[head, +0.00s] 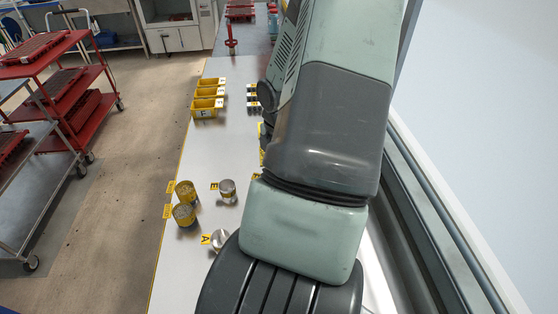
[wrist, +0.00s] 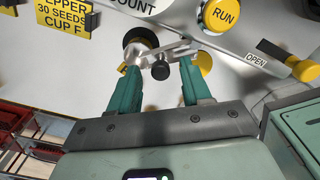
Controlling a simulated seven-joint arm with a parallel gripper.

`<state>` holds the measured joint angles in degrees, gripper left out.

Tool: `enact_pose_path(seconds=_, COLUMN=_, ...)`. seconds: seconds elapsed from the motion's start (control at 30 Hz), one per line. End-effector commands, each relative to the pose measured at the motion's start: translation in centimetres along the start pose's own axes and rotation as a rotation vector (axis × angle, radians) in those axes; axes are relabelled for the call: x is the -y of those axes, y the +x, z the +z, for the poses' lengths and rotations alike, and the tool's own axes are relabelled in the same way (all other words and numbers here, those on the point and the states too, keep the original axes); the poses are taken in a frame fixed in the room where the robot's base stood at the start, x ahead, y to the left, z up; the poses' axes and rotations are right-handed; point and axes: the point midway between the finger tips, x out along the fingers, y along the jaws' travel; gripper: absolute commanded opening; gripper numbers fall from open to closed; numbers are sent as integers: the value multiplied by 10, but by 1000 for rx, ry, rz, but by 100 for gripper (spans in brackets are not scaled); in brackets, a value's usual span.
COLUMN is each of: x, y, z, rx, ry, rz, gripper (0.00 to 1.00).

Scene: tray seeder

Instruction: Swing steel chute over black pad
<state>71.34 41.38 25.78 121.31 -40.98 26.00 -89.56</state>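My gripper (wrist: 160,74) shows in the wrist view with its two teal fingers apart. A short black knob (wrist: 160,70) stands between the fingertips, with visible gaps on both sides. The steel chute (wrist: 178,50) is a bright metal piece just beyond the knob, running sideways between the fingertips. A round black piece (wrist: 137,34), perhaps the black pad, shows at the chute's left end, partly covered by shiny metal. I cannot tell exactly how the chute lies over it. In the head view my arm hides the gripper, chute and pad.
A yellow RUN button (wrist: 222,14) and a yellow-handled lever (wrist: 275,52) marked OPEN are close on the right. A yellow pepper-seed label (wrist: 64,17) is at upper left. In the head view, cups (head: 184,214) and yellow bins (head: 207,98) stand on the bench left of my arm.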

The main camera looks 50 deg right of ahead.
Motion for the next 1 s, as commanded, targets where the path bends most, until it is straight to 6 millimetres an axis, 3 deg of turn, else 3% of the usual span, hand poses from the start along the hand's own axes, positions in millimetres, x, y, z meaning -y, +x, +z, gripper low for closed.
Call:
enact_pose_path(seconds=0.27, x=0, y=-9, z=1, rx=2, ry=0, rz=3, gripper=48)
enact_pose_path(seconds=0.7, x=0, y=-90, z=1, rx=3, ry=2, rz=3, gripper=48)
enact_pose_path(seconds=1.0, x=0, y=-108, z=0, rx=0, ry=0, rz=-1, gripper=48)
